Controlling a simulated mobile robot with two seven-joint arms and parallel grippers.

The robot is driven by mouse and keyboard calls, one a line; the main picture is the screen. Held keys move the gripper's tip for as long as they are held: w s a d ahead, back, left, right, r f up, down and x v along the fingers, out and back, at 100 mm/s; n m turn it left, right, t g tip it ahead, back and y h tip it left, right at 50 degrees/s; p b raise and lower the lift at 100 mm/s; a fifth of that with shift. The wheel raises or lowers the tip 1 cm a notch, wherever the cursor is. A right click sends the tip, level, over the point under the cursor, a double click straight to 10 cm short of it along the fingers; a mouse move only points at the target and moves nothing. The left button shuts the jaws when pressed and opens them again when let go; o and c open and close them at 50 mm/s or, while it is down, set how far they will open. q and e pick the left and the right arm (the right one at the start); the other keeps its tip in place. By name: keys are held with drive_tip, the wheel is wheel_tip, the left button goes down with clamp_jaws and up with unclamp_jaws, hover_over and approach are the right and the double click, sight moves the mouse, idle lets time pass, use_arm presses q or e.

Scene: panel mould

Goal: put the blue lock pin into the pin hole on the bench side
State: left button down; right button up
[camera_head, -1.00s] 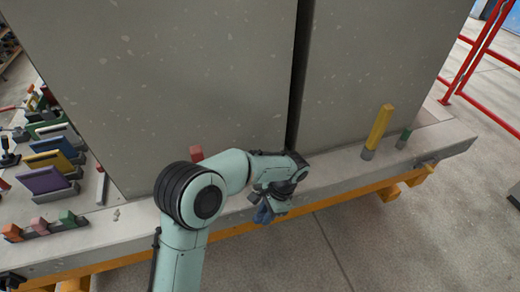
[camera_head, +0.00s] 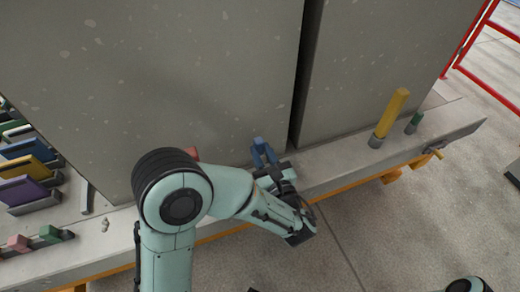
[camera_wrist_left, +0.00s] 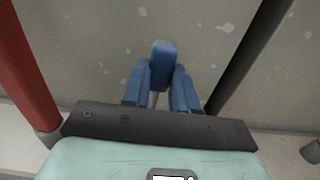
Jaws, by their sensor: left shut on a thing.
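The blue lock pin (camera_head: 257,142) is between the blue fingers of my left gripper (camera_head: 265,157), at the front of the grey panels. In the left wrist view the pin (camera_wrist_left: 163,50) stands up between the two fingers, and the gripper (camera_wrist_left: 160,88) is shut on it. The pin's lower part is hidden by the fingers. The gripper is over the pale bench ledge (camera_head: 340,178), just left of the dark gap between the panels. I cannot make out the pin hole in either view. My right gripper is not in view.
Tall grey panels (camera_head: 200,80) stand close behind the gripper. Colored blocks (camera_head: 20,243) and slotted plates (camera_head: 24,190) are at left. Open floor (camera_head: 410,230) lies in front.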

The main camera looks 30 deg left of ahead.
use_arm(q)
drive_tip(key=shift+d, duration=0.1)
drive_tip(key=shift+s, duration=0.1)
wheel_tip(320, 180, down, 6)
drive_tip(key=b, duration=0.4)
drive_tip(key=shift+r, duration=0.1)
idle(2.1)
drive_tip(key=shift+f+b, duration=1.85)
drive_tip(key=shift+f, duration=0.95)
drive_tip(key=c, duration=0.8)
unclamp_jaws()
